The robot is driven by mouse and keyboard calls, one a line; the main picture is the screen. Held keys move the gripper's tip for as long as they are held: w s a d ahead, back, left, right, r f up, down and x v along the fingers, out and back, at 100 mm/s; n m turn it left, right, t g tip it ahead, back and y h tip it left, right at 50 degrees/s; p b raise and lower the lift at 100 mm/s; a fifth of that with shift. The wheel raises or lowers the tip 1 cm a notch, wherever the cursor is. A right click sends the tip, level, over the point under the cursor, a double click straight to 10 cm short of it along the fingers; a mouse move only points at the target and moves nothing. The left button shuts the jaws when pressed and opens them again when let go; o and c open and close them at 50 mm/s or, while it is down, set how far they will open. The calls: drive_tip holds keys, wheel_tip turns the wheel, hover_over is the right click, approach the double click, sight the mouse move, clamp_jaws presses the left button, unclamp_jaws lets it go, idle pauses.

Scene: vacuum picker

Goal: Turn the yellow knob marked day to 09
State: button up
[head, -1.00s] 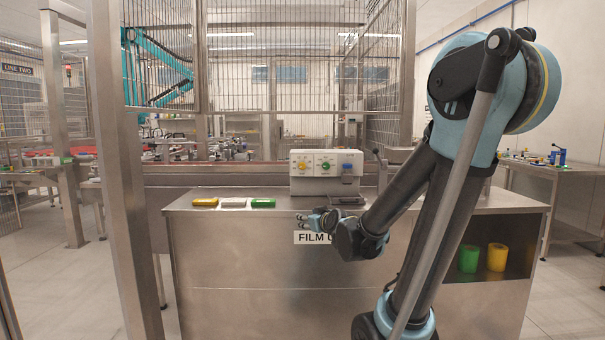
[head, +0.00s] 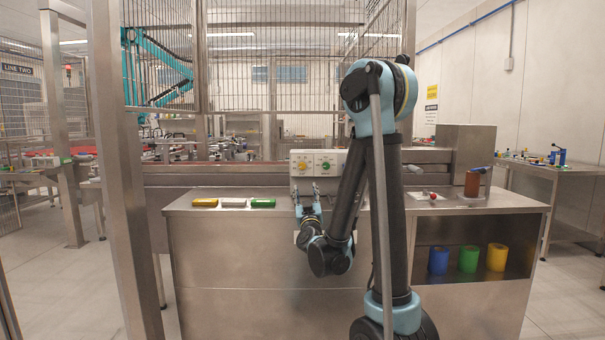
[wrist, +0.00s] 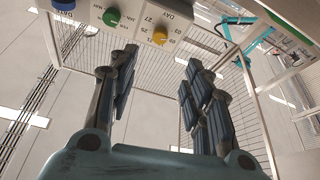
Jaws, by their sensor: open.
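The yellow knob (head: 302,166) is on the white front panel of a machine on the steel counter, left of a green knob (head: 326,166).
Yellow, white and green blocks (head: 263,203) lie on the counter (head: 185,205) to the left. A brown cylinder (head: 472,184) stands on the right. Blue, green and yellow rolls (head: 468,259) sit on the shelf below. My arm hides the machine's right part.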

sight(302, 168)
drive_tip(key=x, duration=1.7)
drive_tip(key=c, duration=1.1)
